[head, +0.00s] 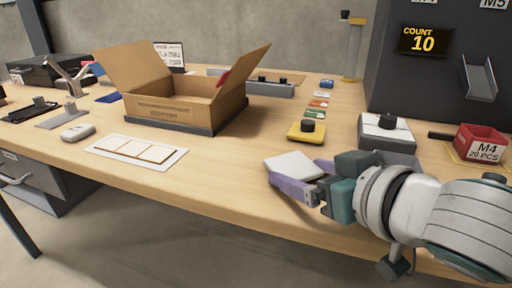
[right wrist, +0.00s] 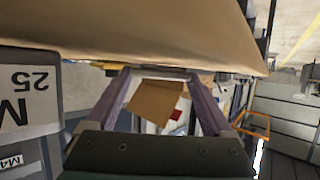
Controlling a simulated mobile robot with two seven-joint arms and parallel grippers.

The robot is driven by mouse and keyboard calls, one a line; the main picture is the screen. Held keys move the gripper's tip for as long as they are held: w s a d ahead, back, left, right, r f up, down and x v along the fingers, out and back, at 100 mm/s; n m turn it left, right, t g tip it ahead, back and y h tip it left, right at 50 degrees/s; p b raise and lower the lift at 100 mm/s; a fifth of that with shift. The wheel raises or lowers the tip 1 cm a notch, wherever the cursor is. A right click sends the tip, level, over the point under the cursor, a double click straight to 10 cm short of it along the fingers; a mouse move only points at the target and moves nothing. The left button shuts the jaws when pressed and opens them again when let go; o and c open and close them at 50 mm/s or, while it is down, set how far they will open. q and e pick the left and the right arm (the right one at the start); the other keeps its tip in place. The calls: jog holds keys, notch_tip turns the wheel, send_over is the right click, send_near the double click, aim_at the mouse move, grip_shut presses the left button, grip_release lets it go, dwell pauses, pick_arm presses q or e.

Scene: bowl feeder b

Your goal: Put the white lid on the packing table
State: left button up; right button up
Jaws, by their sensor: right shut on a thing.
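The white lid (head: 292,165) is a flat, pale square held at the front of the packing table (head: 235,175), which has a light wood top. My right gripper (head: 296,184), with purple fingers, is shut on the lid at its near side. I cannot tell whether the lid touches the wood or hangs just above it. In the right wrist view the fingers (right wrist: 163,88) reach forward, with a thin pale edge, likely the lid (right wrist: 160,73), between their tips. My left gripper is not in view.
An open cardboard box (head: 175,110) stands left of centre. A yellow block with a black knob (head: 306,130) is just behind the lid. A white-topped device (head: 386,130) and red M4 bin (head: 481,143) are to the right. Bare wood lies between box and lid.

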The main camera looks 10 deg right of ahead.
jog(key=shift+f, duration=0.2)
jog(key=o, duration=1.1)
jog(key=shift+r, duration=0.25)
jog(key=p+v, duration=0.2)
jog(key=v, duration=1)
jog(key=shift+r+p, duration=0.1)
jog(key=shift+p, duration=0.25)
